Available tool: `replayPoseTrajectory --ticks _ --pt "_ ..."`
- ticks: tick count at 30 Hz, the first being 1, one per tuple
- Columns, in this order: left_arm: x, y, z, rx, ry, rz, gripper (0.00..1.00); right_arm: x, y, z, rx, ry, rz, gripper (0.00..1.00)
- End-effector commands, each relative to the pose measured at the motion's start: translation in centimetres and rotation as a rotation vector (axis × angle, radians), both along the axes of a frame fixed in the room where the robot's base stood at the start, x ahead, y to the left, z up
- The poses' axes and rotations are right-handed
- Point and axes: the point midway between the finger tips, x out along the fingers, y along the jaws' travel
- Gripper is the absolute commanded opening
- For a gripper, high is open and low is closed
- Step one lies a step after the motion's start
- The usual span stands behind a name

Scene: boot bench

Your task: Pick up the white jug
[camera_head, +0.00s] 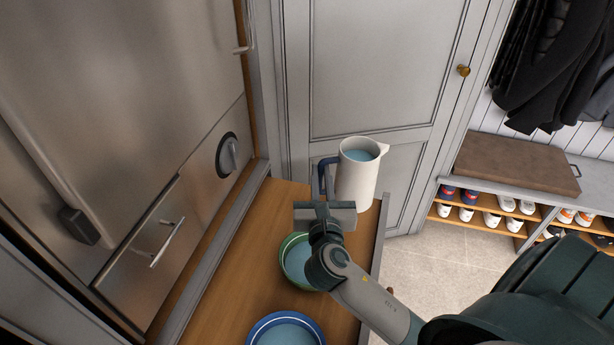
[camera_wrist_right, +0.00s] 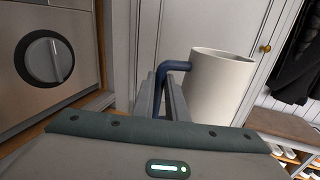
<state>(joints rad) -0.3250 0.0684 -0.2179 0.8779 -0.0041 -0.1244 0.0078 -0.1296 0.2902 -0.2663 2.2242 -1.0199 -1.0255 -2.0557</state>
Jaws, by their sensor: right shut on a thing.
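The white jug (camera_head: 357,178) has a blue handle on its left and a spout on its right, with bluish contents inside. It is upright at the far end of the wooden counter; I cannot tell whether its base touches the counter. My right gripper (camera_head: 322,196) reaches the handle from the near side. In the right wrist view the jug (camera_wrist_right: 218,88) stands just right of the fingers (camera_wrist_right: 166,92), which are shut on its blue handle (camera_wrist_right: 173,68). My left gripper is not in view.
A green bowl (camera_head: 287,262) and a blue bowl (camera_head: 262,324) stand on the wooden counter (camera_head: 222,282), nearer than the jug. A steel appliance with a dial (camera_head: 229,155) rises on the left. Grey cabinet doors (camera_head: 370,70) are behind. A shoe bench (camera_head: 515,165) is at right.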

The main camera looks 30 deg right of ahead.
Motion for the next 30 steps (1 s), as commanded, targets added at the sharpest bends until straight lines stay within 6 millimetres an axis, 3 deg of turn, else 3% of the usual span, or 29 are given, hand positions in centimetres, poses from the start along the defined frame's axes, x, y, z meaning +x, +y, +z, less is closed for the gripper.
replayPoseTrajectory --ticks 7,23,30 --pt "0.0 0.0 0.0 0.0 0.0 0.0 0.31 -1.2 -0.6 1.0 -0.004 -0.005 -0.001 0.0" --pt "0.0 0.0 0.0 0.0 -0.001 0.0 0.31 -1.2 -0.6 1.1 -0.004 -0.005 0.0 0.0" --pt "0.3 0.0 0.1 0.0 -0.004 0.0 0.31 -1.6 0.5 1.2 -0.01 -0.005 0.041 0.0"
